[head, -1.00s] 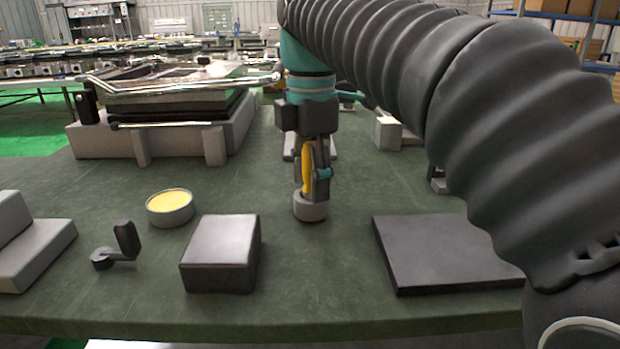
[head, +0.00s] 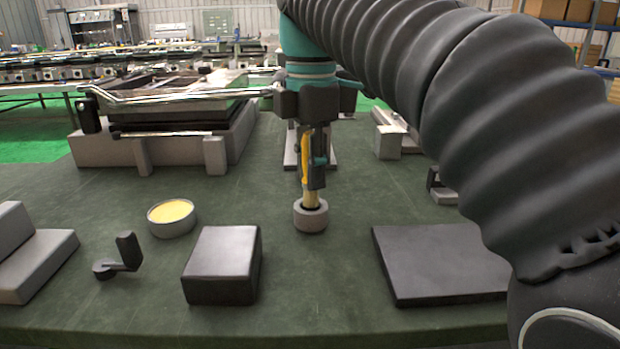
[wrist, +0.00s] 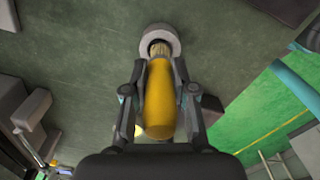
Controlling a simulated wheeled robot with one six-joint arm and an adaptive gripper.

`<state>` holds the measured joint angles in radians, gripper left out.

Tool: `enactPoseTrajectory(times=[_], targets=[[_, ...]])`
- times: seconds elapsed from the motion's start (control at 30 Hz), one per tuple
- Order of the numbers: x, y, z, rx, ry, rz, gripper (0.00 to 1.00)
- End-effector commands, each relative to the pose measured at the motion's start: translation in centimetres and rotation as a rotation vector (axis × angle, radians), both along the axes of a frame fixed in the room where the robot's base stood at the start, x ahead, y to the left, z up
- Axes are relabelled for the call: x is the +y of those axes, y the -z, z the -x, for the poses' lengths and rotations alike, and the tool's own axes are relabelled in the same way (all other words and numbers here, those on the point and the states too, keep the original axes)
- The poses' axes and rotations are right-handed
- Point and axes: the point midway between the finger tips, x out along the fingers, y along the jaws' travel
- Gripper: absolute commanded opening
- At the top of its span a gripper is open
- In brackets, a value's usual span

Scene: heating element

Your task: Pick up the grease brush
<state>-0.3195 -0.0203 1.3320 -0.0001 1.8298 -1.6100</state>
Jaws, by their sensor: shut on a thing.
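The grease brush has a yellow handle (wrist: 159,98) and pale bristles pointing down into a round grey holder (head: 311,220) on the green table. My gripper (head: 314,180) is shut on the brush handle, with one finger on each side of it in the wrist view (wrist: 160,92). In the head view the fingers partly cover the brush (head: 306,165). The brush is upright. Its lower end is at the holder's opening, and how deep the bristles sit inside is hidden.
A round tin with yellow contents (head: 172,217) stands to the left. A dark block (head: 224,262) is in front left, and a flat dark slab (head: 442,262) is on the right. A large heater assembly (head: 165,125) stands at the back left. Table between block and slab is clear.

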Motion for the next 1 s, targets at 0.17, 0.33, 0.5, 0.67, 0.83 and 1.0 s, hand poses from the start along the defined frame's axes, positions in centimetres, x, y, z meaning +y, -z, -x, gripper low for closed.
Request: enactPoseTrajectory(times=[0.17, 0.33, 0.5, 0.67, 0.83, 1.0], targets=[[-2.6, -2.4, 0.6, -0.002, 0.007, -0.001, 0.0], [-6.0, -4.6, 1.4, -0.003, 0.007, -0.001, 0.0], [-8.9, -6.3, 2.1, -0.001, 0.006, 0.0, 0.0], [-10.6, -7.3, 2.6, -0.001, 0.003, 0.0, 0.0], [-11.3, -7.7, 2.8, 0.0, 0.001, 0.0, 0.0], [-11.4, -7.7, 2.8, 0.0, 0.0, 0.0, 0.0]])
